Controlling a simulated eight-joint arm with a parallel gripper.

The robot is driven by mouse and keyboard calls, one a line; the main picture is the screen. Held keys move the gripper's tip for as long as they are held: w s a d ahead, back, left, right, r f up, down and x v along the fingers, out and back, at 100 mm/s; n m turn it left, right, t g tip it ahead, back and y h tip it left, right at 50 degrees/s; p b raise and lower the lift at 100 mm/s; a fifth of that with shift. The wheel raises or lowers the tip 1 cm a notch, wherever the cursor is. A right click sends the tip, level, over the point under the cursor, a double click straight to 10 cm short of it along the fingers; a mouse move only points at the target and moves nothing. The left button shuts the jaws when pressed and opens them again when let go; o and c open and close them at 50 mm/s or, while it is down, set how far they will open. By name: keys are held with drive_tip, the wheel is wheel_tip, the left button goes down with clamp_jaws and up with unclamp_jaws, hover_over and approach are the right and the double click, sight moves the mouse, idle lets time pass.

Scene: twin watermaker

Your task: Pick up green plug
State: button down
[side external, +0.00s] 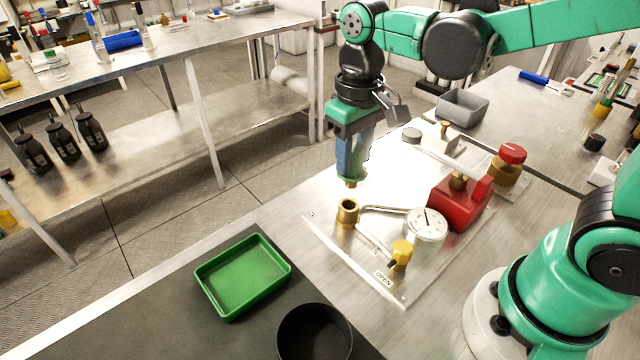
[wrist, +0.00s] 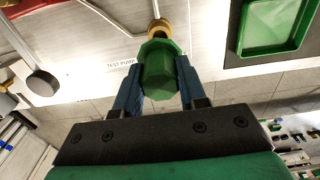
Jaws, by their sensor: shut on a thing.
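The green plug (wrist: 160,68) is between the two blue fingers of my gripper (wrist: 156,85) in the wrist view. The gripper is shut on it. In the side view my gripper (side external: 352,160) points down, and the plug's brass tip (side external: 351,184) shows below the fingers. The tip is above the brass socket (side external: 348,212), with a small visible gap. In the wrist view a brass ring (wrist: 159,28) shows just beyond the plug. Most of the plug's body is hidden by the fingers in the side view.
A gauge (side external: 427,224), a red block (side external: 460,203) and a yellow valve knob (side external: 401,253) stand close to the socket on a white plate. A green tray (side external: 243,276) and a black round bowl (side external: 314,333) are at the front. A grey bin (side external: 462,106) stands behind.

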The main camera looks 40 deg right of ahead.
wheel_tip(320, 180, up, 14)
drive_tip(key=shift+f, duration=0.15)
drive_tip(key=c, duration=1.1)
unclamp_jaws()
clamp_jaws()
drive_tip(key=n, duration=0.5)
hover_over(245, 277)
wheel_tip(245, 277, down, 17)
drive_tip(key=shift+f, duration=2.2)
